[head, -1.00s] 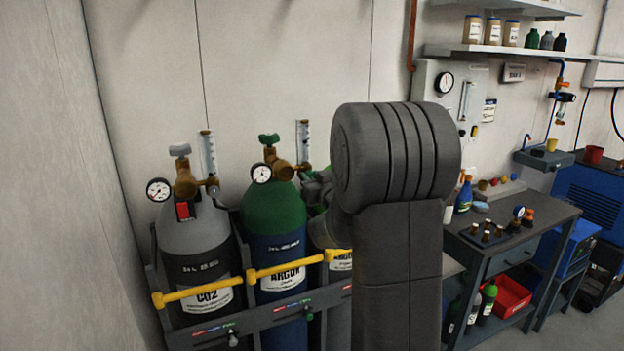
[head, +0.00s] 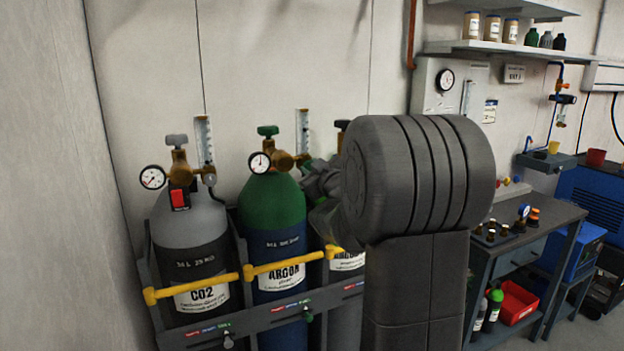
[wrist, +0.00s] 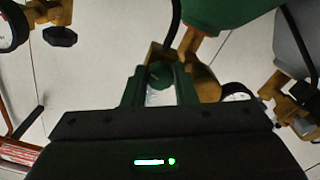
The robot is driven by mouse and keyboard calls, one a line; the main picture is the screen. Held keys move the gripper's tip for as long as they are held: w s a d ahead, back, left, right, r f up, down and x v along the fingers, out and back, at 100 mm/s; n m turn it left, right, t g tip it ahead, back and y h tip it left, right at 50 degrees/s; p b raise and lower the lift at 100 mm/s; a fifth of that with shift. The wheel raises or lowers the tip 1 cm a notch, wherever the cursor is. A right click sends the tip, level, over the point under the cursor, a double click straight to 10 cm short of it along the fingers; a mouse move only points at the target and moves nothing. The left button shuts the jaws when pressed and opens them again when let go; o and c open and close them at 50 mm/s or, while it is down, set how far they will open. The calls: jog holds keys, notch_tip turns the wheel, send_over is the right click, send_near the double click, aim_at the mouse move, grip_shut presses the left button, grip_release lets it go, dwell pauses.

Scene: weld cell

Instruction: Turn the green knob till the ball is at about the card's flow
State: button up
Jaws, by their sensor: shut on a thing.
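The green argon cylinder (head: 271,205) stands in the middle of the rack, with a brass regulator, a round gauge (head: 260,163) and a clear flow tube (head: 302,132). My gripper (head: 310,183) is at the right of this regulator, partly hidden by my arm. In the wrist view, the green knob (wrist: 158,74) sits between the two fingers of my gripper (wrist: 159,88), which are shut on it. A pale clear part shows just below the knob there. The ball is too small to make out. A small card (head: 490,111) is on the wall panel; its print is unreadable.
A grey CO2 cylinder (head: 190,235) stands to the left, and another cylinder (head: 346,262) to the right is mostly behind my arm. A yellow bar (head: 285,264) crosses their front. A workbench (head: 545,225) with bottles is at the right.

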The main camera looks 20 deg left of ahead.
jog(key=shift+n+b, duration=0.35)
jog(key=shift+n, duration=0.15)
jog(key=o, duration=0.7)
jog(key=shift+d, duration=0.1)
jog(key=v, duration=1.3)
jog(key=shift+s+d+b, duration=0.2)
jog(key=shift+s+b, duration=0.1)
jog(key=shift+b, duration=0.1)
jog(key=x, duration=1.3)
jog(key=shift+w+a+p, duration=0.3)
jog(key=shift+p, duration=0.1)
